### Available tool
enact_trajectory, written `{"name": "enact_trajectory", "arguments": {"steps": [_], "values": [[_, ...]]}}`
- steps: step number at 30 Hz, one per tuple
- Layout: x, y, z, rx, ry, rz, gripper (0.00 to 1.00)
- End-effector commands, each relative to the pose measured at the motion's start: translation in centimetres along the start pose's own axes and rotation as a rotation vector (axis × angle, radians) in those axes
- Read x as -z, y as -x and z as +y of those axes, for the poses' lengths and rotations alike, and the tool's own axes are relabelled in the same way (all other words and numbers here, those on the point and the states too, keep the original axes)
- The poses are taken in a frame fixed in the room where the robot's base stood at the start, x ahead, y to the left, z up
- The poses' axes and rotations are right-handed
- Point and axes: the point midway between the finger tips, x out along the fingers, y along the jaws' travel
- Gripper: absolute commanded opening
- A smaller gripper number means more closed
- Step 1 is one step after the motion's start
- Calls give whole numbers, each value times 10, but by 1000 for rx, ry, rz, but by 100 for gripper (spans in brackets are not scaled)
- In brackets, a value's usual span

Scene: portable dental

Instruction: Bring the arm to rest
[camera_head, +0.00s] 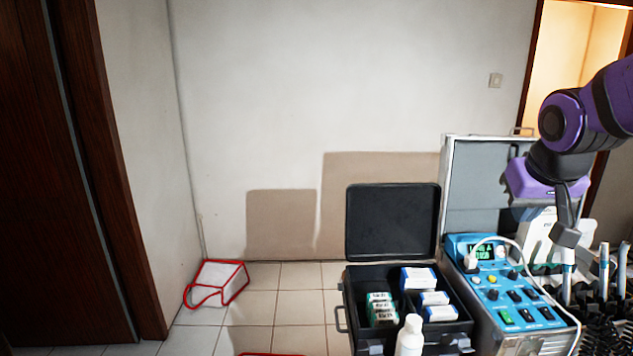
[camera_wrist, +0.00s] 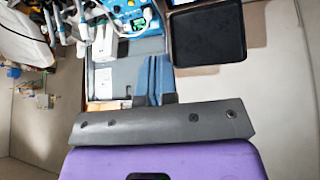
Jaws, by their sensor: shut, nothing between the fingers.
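My gripper (camera_head: 566,238) hangs from my purple arm at the right of the head view. Its fingers point down, in front of the open grey case lid and above the right side of the blue dental unit (camera_head: 507,292). The fingers are together with nothing between them. In the wrist view my gripper (camera_wrist: 155,100) shows as two dark fingertips side by side beyond a grey bar and purple housing. The blue unit (camera_wrist: 130,15) appears at the top there. I cannot tell the exact gap between the fingertips and the tools beneath.
An open black case (camera_head: 340,318) with several small boxes stands left of the unit. A white bottle (camera_head: 409,338) is in front. Dental handpieces (camera_head: 603,262) stand upright at the right. A white bag with red edges (camera_head: 216,284) lies on the floor.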

Motion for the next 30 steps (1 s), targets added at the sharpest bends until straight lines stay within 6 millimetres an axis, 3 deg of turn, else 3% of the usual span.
{"name": "enact_trajectory", "arguments": {"steps": [1, 6, 15, 21, 30], "values": [[-11, 15, -2, 6, 10, 4, 0], [-54, 52, -5, 37, 40, -13, 0], [-118, 92, -5, 115, 86, -39, 0], [-131, 97, -5, 135, 96, -48, 0], [-131, 97, -5, 135, 96, -49, 0]]}}
